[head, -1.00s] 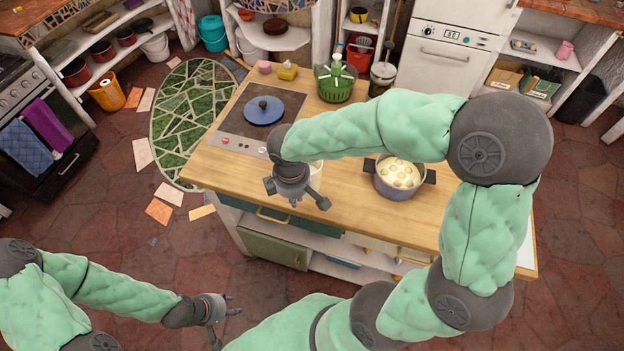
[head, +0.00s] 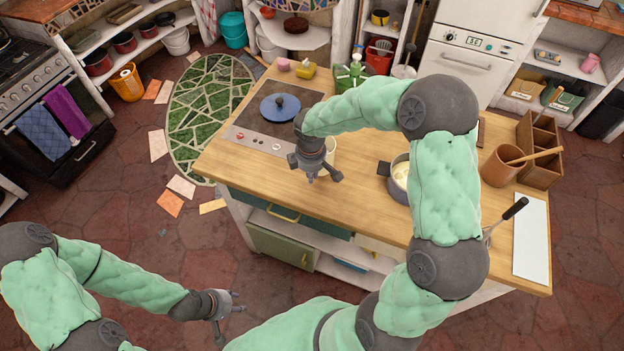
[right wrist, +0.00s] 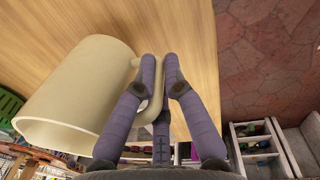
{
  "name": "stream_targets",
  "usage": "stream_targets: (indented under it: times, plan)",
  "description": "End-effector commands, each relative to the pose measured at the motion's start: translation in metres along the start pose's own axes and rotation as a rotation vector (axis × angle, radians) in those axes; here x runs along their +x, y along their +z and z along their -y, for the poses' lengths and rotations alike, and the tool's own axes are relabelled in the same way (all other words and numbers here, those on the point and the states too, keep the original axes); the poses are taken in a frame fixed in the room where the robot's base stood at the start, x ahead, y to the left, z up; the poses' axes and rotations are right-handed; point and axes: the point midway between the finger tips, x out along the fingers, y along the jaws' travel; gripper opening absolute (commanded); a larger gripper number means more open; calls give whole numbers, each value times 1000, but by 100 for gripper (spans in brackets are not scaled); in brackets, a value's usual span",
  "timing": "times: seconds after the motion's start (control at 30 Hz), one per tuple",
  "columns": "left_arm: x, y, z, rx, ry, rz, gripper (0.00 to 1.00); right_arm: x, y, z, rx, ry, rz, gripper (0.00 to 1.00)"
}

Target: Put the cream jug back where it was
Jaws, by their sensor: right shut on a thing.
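The cream jug (right wrist: 75,95) fills the left of the right wrist view, its wide open end toward the lower left. My right gripper (right wrist: 160,82) is shut on its handle, the fingers closed around it. In the head view my right gripper (head: 322,176) is over the front part of the wooden counter (head: 240,172). Only a pale sliver of the jug (head: 331,147) shows behind it. I cannot tell whether the jug touches the counter. My left gripper (head: 232,308) is open and empty, low in front of the counter.
A hob with a blue lidded pan (head: 280,107) is to the left of the jug. A pot (head: 399,174) stands to the right, partly behind my arm. Bare wood lies in front of the hob.

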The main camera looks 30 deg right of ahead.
Motion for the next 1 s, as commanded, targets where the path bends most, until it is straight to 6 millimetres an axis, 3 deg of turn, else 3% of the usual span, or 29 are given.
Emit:
stream_targets:
  times: [0.17, 0.43, 0.83, 0.9, 0.93, 1.0]
  plan:
    - [1, 0, 0, 0, 0, 0, 40, 7, 0, -6, 1, 2, -1, 0]
    - [7, 0, 2, 0, 0, 0, 40, 41, 0, -7, 1, 0, -1, 0]
    - [9, 0, 3, 0, 0, 0, 40, 45, -1, -6, 1, 2, -2, 0]
    - [9, 0, 3, 0, 0, 0, 40, 45, 0, -6, 1, 0, -1, 28]
    - [8, 0, 3, 0, 0, 0, 40, 45, 0, -6, 1, 0, -1, 35]
    - [8, 0, 3, 0, 0, 0, 40, 45, 0, -6, 1, 0, -1, 35]
